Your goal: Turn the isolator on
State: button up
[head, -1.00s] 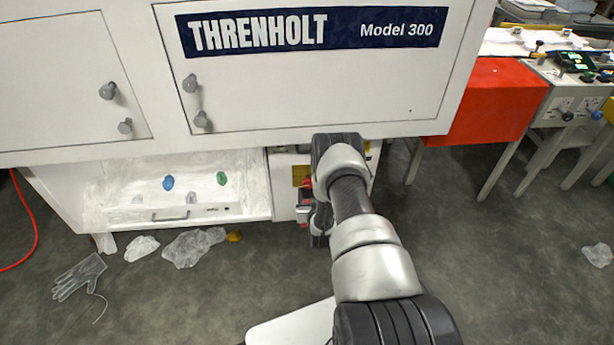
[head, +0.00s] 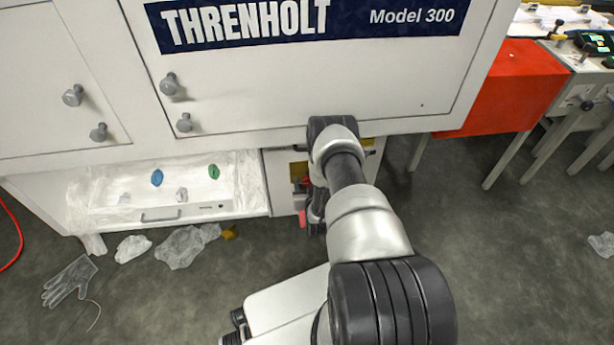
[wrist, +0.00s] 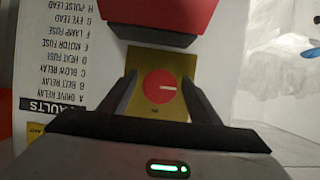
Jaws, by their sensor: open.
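The isolator (wrist: 156,86) is a round red knob with a white line on a yellow plate (wrist: 182,63) in the wrist view. The line lies roughly horizontal, pointing right in that view. My gripper (wrist: 161,82) is open, with one dark finger on each side of the knob. I cannot tell whether the fingers touch the knob or plate. In the head view my arm reaches to the machine's lower front and covers most of this area. A patch of yellow (head: 298,169) shows beside the arm; the knob cannot be made out there.
A red block with a dark lower edge (wrist: 163,18) sits above the plate in the wrist view. A printed list (wrist: 62,50) is to the left. In the head view the white machine (head: 290,90) overhangs an open bay; plastic scraps (head: 185,245) and a glove (head: 70,280) lie on the floor.

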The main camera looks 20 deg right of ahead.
jog(key=c, duration=1)
jog(key=shift+c, duration=0.3)
jog(key=shift+m, duration=0.3)
jog(key=m+t+y, duration=0.1)
jog(key=m, duration=0.1)
jog(key=shift+d+m+y, duration=0.1)
jog(key=shift+m+y, duration=0.2)
jog(key=shift+y, duration=0.1)
jog(key=shift+o, duration=0.2)
jog(key=m+t+y, duration=0.1)
jog(key=m, duration=0.2)
jog(key=shift+y, duration=0.4)
jog(key=m+t+y, duration=0.1)
jog(key=m, duration=0.2)
jog(key=shift+m+t, duration=0.3)
jog(key=m, duration=0.1)
jog(key=m+t, duration=0.1)
jog(key=m, duration=0.1)
jog(key=shift+w+r+t+y, duration=0.1)
jog(key=shift+t+y, duration=0.2)
jog(key=shift+y, duration=0.1)
jog(key=shift+c, duration=0.2)
jog(key=shift+o, duration=0.2)
jog(key=shift+m, duration=0.5)
